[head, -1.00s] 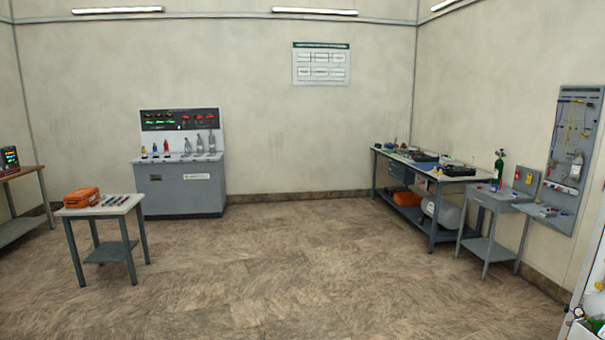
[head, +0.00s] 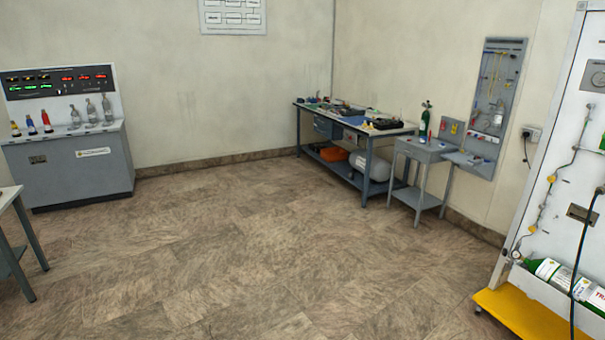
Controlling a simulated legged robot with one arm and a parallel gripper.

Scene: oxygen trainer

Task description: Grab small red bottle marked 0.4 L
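Several small bottles stand in a row on the grey console (head: 70,172) at the left of the head view. A small bottle with red on it (head: 30,125) stands between a yellowish one (head: 15,129) and a blue and red one (head: 47,122). Clear grey bottles (head: 91,110) stand to their right. Markings on the bottles are too small to read, so I cannot tell which is 0.4 L. A small red item (head: 430,136) also shows beside a green cylinder (head: 426,118) on the small side table. My gripper is not in view.
A long workbench (head: 366,149) stands at the back right, beside the small grey table (head: 418,153). A white panel with a yellow base (head: 520,318) stands at the near right. A table edge (head: 12,195) shows at the left. The floor (head: 230,240) between is clear.

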